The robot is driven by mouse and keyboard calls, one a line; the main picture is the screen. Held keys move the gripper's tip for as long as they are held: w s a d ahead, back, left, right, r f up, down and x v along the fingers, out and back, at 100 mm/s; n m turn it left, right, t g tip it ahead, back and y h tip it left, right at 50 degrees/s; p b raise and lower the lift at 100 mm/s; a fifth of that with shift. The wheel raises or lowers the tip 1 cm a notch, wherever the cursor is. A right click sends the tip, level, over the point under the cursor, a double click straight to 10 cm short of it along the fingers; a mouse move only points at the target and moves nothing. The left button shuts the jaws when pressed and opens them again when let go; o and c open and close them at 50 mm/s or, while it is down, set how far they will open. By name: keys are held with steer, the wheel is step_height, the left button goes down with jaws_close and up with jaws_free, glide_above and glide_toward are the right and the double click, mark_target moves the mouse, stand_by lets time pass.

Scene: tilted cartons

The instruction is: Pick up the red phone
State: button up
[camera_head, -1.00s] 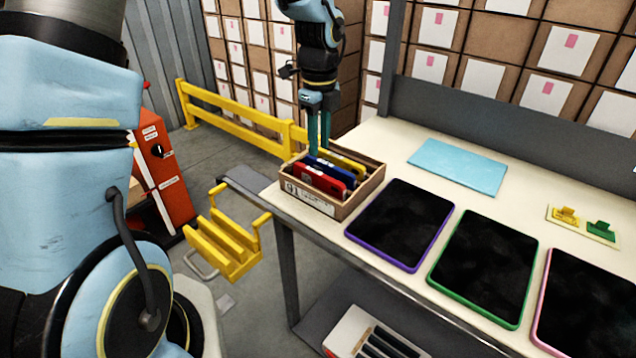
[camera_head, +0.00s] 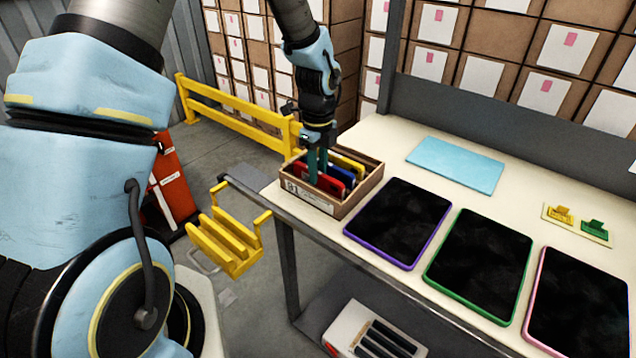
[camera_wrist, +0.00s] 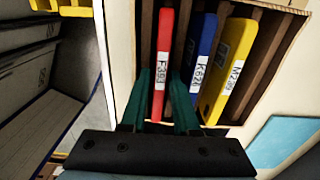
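The red phone (camera_head: 333,187) stands on edge in a wooden box on the table, at the front of a row. In the wrist view the red phone (camera_wrist: 162,60) carries a white label. My gripper (camera_head: 318,176) reaches down into the box, one teal finger on each side of the red phone. In the wrist view my gripper (camera_wrist: 160,90) is open around it, with a narrow gap at the left finger; the right finger sits very close to the phone. The fingers hide part of the phone in the head view.
A blue phone (camera_wrist: 200,55) and a yellow phone (camera_wrist: 230,65) stand beside the red one in the wooden box (camera_head: 348,207). Several tablets lie to the right on the table (camera_head: 385,135). A yellow rack (camera_head: 228,245) hangs left of the table.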

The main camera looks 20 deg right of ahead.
jaws_close()
steer(key=shift+r, duration=0.1)
